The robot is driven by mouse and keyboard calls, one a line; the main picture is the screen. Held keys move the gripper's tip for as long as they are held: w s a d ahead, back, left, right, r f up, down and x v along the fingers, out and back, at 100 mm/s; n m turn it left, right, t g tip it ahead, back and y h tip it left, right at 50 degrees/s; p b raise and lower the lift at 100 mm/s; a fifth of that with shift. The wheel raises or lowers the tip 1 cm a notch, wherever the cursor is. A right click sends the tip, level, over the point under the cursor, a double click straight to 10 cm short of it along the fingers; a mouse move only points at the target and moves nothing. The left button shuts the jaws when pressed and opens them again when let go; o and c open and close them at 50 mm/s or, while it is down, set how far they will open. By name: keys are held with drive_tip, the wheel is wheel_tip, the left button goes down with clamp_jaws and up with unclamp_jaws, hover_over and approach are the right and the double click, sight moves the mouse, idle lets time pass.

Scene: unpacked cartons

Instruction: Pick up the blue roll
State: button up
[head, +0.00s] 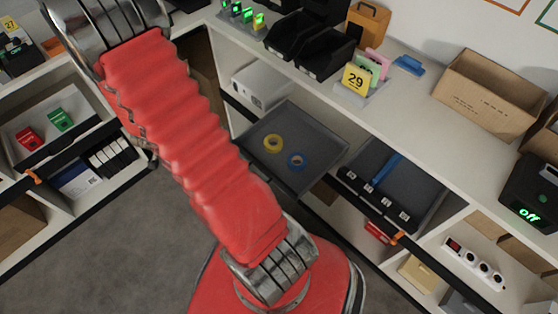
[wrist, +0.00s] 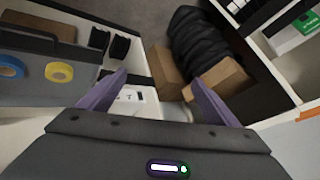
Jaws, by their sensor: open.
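The blue roll (head: 296,160) lies flat on a grey pull-out tray (head: 290,182), to the right of a yellow roll (head: 273,143). In the wrist view the blue roll (wrist: 11,67) is at the left edge, partly cut off, beside the yellow roll (wrist: 59,72). My gripper (wrist: 155,92) shows in the wrist view with two purple fingers spread apart and nothing between them. It is to the side of the tray, away from both rolls. In the head view my red arm fills the middle, and the gripper does not show there.
Right of the tray is another drawer (head: 408,188) with black items and a blue strip. Small cartons (wrist: 222,78) and a black ribbed object (wrist: 195,42) lie beyond my fingers.

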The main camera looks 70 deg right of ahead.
drive_tip(key=s+d+f+m+g+h, duration=0.1)
drive_tip(key=s+d+f+m+g, duration=0.1)
drive_tip(key=s+d+f+g, duration=0.25)
drive_tip(key=s+d+f+m+g+h, duration=0.1)
drive_tip(key=s+d+f+m, duration=0.15)
drive_tip(key=s+f, duration=0.45)
drive_tip(key=s+f+g, duration=0.1)
drive_tip(key=s+g, duration=0.1)
drive_tip(key=s, duration=0.4)
drive_tip(key=s+d+f+m+g+h, duration=0.1)
drive_tip(key=s+f, duration=0.1)
drive_tip(key=s, duration=0.4)
drive_tip(key=s+f+m+g, duration=0.1)
drive_tip(key=s+g, duration=0.1)
drive_tip(key=s, duration=0.4)
drive_tip(key=shift+s+d+f+g, duration=0.2)
drive_tip(key=shift+d+f+g, duration=0.15)
drive_tip(key=shift+d+f, duration=0.05)
approach(301, 159)
drive_tip(key=shift+x, duration=1.2)
drive_tip(key=shift+f, duration=0.25)
drive_tip(key=shift+x, duration=2.5)
drive_tip(key=shift+s+r, duration=0.1)
drive_tip(key=shift+r, duration=0.05)
drive_tip(key=shift+c, duration=0.7)
